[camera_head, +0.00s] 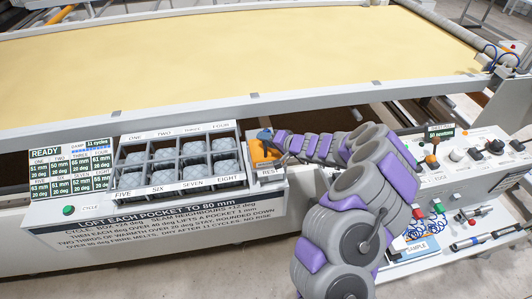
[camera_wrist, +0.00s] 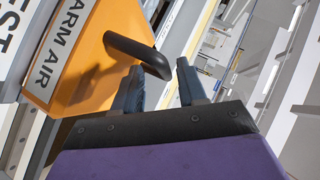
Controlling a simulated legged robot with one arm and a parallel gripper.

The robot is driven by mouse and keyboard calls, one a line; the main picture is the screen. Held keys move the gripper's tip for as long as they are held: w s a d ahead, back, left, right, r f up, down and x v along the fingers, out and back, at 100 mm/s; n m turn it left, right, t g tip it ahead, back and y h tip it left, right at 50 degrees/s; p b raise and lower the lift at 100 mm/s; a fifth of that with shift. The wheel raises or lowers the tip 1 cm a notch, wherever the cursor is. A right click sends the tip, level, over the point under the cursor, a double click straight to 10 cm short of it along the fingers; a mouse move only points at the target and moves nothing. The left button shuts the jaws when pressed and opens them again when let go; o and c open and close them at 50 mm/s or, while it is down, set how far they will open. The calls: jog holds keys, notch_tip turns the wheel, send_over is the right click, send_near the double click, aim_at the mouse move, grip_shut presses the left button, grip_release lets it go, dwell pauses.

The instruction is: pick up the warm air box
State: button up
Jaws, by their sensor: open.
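The warm air box (camera_head: 262,152) is orange and sits on the pad marked REST, at the right end of the row of pockets. In the wrist view the box (camera_wrist: 95,85) fills the upper left, with a WARM AIR label on one face and a dark bar handle (camera_wrist: 138,52) sticking out. My gripper (camera_wrist: 160,82) is open, its two blue-grey fingers on either side of the handle's free end. I cannot tell whether they touch it.
Left of the box are several quilted pockets in a grey frame (camera_head: 150,157), numbered ONE to EIGHT. A READY display (camera_head: 72,172) and green CYCLE button (camera_head: 69,210) stand further left. A control panel with knobs (camera_head: 460,160) is at right. Yellow fabric (camera_head: 240,55) spans the back.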

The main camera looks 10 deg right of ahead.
jog(key=shift+w+a+f, duration=0.1)
jog(key=shift+w+f, duration=0.1)
jog(key=shift+w, duration=0.35)
jog(key=shift+a, duration=0.9)
jog(key=shift+c, duration=0.2)
jog(key=shift+a, duration=0.2)
jog(key=c, duration=0.3)
jog(key=shift+d, duration=0.8)
grip_shut()
jog(key=shift+a, duration=0.5)
jog(key=shift+d, duration=0.35)
jog(key=shift+a, duration=0.15)
